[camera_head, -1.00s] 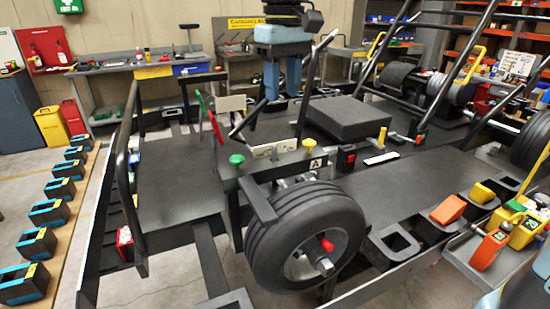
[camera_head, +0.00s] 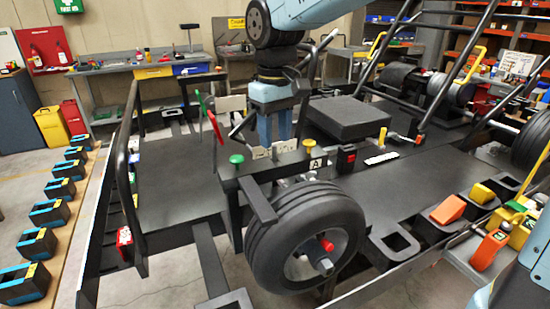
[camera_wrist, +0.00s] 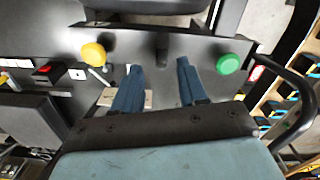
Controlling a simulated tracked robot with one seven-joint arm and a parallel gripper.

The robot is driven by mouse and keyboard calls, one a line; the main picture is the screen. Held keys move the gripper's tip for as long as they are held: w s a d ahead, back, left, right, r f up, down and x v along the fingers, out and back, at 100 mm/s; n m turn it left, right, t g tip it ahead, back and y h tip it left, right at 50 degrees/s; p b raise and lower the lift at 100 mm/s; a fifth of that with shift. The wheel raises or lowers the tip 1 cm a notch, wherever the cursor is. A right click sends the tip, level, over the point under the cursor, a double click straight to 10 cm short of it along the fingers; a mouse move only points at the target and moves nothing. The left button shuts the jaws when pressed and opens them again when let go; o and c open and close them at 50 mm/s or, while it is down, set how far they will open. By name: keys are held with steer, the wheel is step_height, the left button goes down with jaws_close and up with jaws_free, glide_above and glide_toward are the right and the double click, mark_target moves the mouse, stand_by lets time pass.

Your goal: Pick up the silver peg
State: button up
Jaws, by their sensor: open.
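A short silver peg (camera_head: 325,266) sticks out of the hub of the black wheel (camera_head: 275,245), below a red peg (camera_head: 327,245). My gripper (camera_head: 274,140) is above and behind the wheel, over the dark panel with the green knob (camera_head: 236,159), apart from the silver peg. In the wrist view its two blue fingers (camera_wrist: 158,65) are spread with nothing between them. The green knob (camera_wrist: 228,63) lies right of them, a yellow knob (camera_wrist: 93,54) left. A thin silver-grey rod (camera_wrist: 98,77) is beside the yellow knob; I cannot tell what it is.
A dark bar (camera_head: 126,160) and a black square pad (camera_head: 348,117) flank the panel. An orange block (camera_head: 448,209) and an orange bottle (camera_head: 488,248) are at the right. Several blue-black bins (camera_head: 38,243) line the left. The black deck (camera_head: 175,190) has bare room.

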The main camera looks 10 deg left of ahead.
mark_target(275, 146)
steer(key=shift+s+f, duration=0.1)
steer(key=shift+f, duration=1.75)
jaws_close()
